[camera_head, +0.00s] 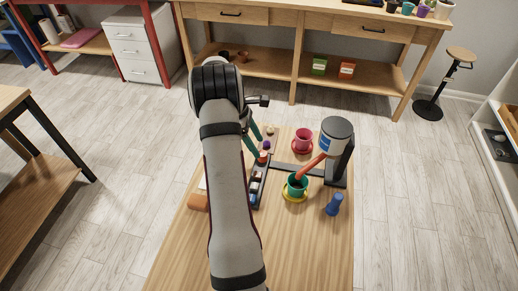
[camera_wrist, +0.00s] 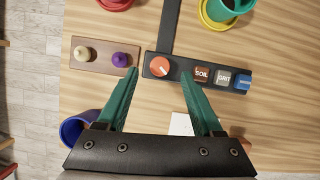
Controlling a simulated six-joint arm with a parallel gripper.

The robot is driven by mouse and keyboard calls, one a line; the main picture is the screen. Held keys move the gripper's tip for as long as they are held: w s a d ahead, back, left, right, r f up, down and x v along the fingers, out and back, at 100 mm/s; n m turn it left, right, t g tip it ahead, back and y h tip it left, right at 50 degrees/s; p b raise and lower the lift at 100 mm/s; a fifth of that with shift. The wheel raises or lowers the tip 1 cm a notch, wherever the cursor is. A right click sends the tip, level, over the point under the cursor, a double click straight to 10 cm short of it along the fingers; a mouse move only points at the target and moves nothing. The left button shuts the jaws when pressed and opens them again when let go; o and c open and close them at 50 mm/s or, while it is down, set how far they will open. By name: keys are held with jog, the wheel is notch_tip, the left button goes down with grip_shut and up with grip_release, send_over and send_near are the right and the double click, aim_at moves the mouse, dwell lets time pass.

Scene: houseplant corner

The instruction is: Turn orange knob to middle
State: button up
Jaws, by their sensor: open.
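The orange knob (camera_wrist: 159,67) sits at the left end of a black control panel (camera_wrist: 178,77) in the wrist view. A small pale mark shows on its top, but its exact setting is hard to read. The knob also shows in the head view (camera_head: 262,158), small, just beyond my arm. My gripper (camera_wrist: 159,73) is open, with its green fingers apart. In the wrist picture the fingertips lie left and right of the knob, and nothing is between them. I cannot tell how high they are above it. The gripper (camera_head: 252,138) is partly hidden by my arm in the head view.
Beside the panel is a wooden board with a cream knob (camera_wrist: 82,52) and a purple knob (camera_wrist: 119,59). The panel also bears SOIL (camera_wrist: 202,74) and GRIT (camera_wrist: 224,78) buttons. A dispenser (camera_head: 337,130) reaches over a green pot (camera_head: 296,186). A blue object (camera_head: 334,204) stands right.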

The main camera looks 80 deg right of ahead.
aim_at(262, 154)
jog(key=shift+x, duration=1.95)
grip_shut()
